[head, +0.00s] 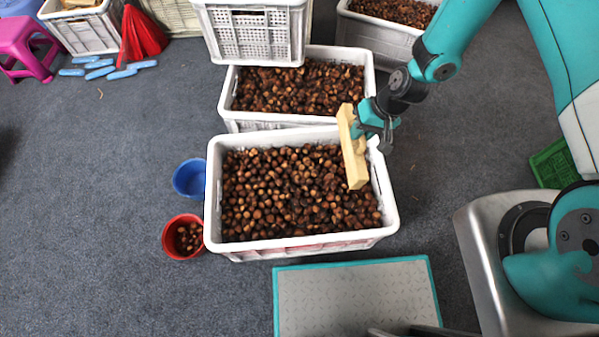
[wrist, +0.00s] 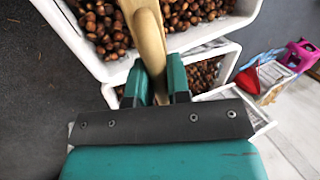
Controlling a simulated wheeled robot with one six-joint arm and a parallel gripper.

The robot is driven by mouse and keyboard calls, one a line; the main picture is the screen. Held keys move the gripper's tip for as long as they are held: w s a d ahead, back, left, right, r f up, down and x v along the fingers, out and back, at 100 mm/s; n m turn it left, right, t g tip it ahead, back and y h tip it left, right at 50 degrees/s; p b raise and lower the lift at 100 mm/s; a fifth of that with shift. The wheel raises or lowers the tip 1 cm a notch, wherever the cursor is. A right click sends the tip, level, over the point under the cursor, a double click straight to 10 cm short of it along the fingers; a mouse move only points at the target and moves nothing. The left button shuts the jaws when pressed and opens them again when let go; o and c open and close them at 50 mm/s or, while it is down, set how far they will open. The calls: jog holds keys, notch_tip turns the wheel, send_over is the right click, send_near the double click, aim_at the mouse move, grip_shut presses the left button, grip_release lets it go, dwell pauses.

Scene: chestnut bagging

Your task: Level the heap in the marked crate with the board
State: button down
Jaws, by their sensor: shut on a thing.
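The front white crate (head: 212,215) holds a heap of brown chestnuts (head: 290,195) and has a reddish patch on its front wall. My gripper (head: 362,125) is at the crate's back right corner, shut on a pale wooden board (head: 353,155). The board stands on edge over the right end of the heap; I cannot tell whether its lower edge touches the chestnuts. In the wrist view the board (wrist: 149,38) sits between my gripper's two teal fingers (wrist: 157,82), with chestnuts (wrist: 102,28) beside it. The board hides part of the heap at the right.
A second chestnut-filled crate (head: 228,95) stands directly behind. An empty-looking white crate (head: 252,32) is behind that. A blue bowl (head: 189,178) and a red bowl (head: 182,237) with a few chestnuts are left of the front crate. A teal-edged platform scale (head: 355,300) lies in front.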

jog(key=s+a+f+b, duration=0.1)
jog(key=a+f+b, duration=1.1)
jog(key=a+b, duration=0.35)
notch_tip(320, 180, down, 10)
jog(key=b, duration=0.8)
jog(key=d+b, duration=0.4)
jog(key=d, duration=2.3)
notch_tip(320, 180, up, 10)
jog(key=p, duration=0.9)
jog(key=shift+w+r+p, duration=0.15)
jog(key=shift+w+p, duration=0.15)
jog(key=shift+w, duration=0.05)
